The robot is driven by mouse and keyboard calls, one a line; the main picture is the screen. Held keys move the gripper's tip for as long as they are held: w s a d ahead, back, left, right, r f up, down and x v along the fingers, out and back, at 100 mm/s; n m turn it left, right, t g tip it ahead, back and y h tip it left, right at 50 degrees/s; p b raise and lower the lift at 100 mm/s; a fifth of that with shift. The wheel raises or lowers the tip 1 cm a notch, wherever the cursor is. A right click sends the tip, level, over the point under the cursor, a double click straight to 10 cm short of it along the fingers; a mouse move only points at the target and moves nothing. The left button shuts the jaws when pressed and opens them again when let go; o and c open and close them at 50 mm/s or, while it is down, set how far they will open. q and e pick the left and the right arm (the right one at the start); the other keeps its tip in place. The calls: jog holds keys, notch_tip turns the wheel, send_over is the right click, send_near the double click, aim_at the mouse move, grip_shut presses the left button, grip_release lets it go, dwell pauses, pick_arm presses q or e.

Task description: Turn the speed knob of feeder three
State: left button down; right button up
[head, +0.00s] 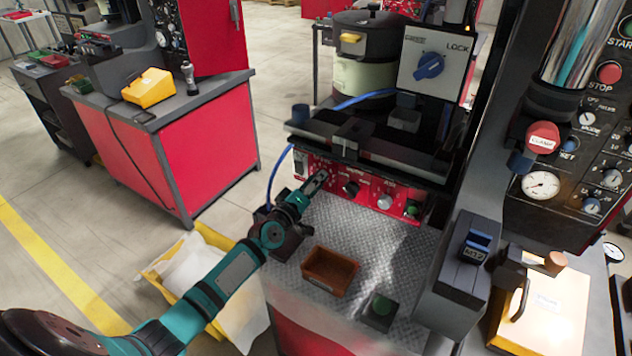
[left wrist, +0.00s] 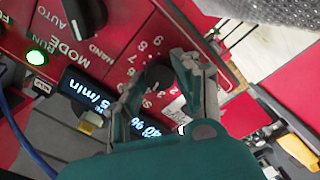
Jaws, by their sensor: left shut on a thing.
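A red control panel (head: 365,190) runs along the front of the feeder under its dark top plate. My left gripper (head: 319,182) reaches the left part of this panel. In the left wrist view my left gripper (left wrist: 155,82) has its two fingers closed on either side of a black knob (left wrist: 153,78), which has a printed number scale around it. In the head view the gripper hides this knob. Two lit displays (left wrist: 108,103) show "/min" and "%" next to it. I cannot read a feeder number. My right gripper is not in view.
A mode knob (left wrist: 85,14) and a lit green lamp (left wrist: 37,57) are on the same panel. A yellow crate (head: 217,238) is beside the bench. A dark control column (head: 590,100) stands right.

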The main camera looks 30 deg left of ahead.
pick_arm(q)
jog(key=shift+m+p, duration=0.35)
jog(key=shift+m, duration=2.45)
jog(key=c, duration=1)
grip_release()
jog(key=shift+o, duration=0.2)
jog(key=shift+s, duration=0.15)
jog(key=s+a, duration=0.1)
jog(key=s, duration=1)
jog(key=shift+s, duration=0.4)
jog(key=shift+d+f, duration=0.1)
